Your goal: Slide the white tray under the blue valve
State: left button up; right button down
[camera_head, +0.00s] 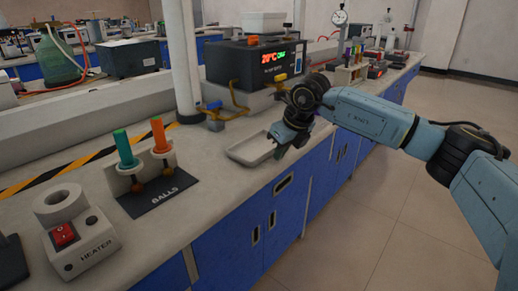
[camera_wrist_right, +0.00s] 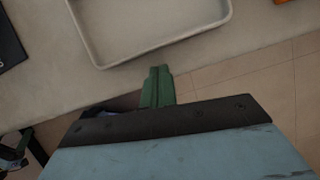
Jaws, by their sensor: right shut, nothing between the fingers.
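The white tray (camera_head: 240,155) is a shallow rectangular dish lying flat at the bench's front edge. Its near rim and wall (camera_wrist_right: 165,44) fill the upper part of the wrist view. A valve with a blue handle (camera_head: 213,105) and yellow fitting sits behind the tray, to its left, beside the white post. My right gripper (camera_head: 280,146) is at the tray's right end and partly hides it. In the wrist view its green fingers (camera_wrist_right: 158,74) are shut and empty, with their tips just outside the tray's rim. I cannot tell whether they touch it. My left gripper is out of view.
A black heating unit (camera_head: 262,62) with a red display stands behind the tray. To the left are the BALLS holder (camera_head: 150,178) with green and orange tubes and the HEATER box (camera_head: 75,235). A tube rack (camera_head: 350,72) stands further right. Bench is bare between tray and holder.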

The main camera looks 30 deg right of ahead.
aim_at(254, 147)
jog(key=shift+w+a+p, duration=0.3)
jog(key=shift+w+a, duration=0.05)
jog(key=shift+w, duration=0.95)
jog(key=shift+w+a+p, duration=0.3)
jog(key=shift+w+a, duration=0.1)
jog(key=shift+w, duration=0.9)
jog(key=shift+w+a+p, duration=0.3)
jog(key=shift+w+a, duration=0.05)
jog(key=shift+w, duration=0.95)
jog(key=shift+w+a, duration=0.2)
jog(key=shift+w, duration=0.65)
jog(key=shift+w+a, duration=0.2)
jog(key=shift+w, duration=0.65)
jog(key=shift+s+d+p, duration=0.15)
jog(key=shift+s+p, duration=0.3)
jog(key=shift+s+d+p, duration=0.15)
jog(key=shift+s+p, duration=0.25)
jog(key=shift+s, duration=0.4)
notch_tip(254, 147, up, 3)
jog(key=shift+f+p, duration=0.2)
jog(key=shift+p, duration=0.95)
notch_tip(254, 147, up, 2)
jog(key=shift+p, duration=0.85)
jog(key=shift+r+p, duration=1.45)
jog(key=shift+r, duration=0.3)
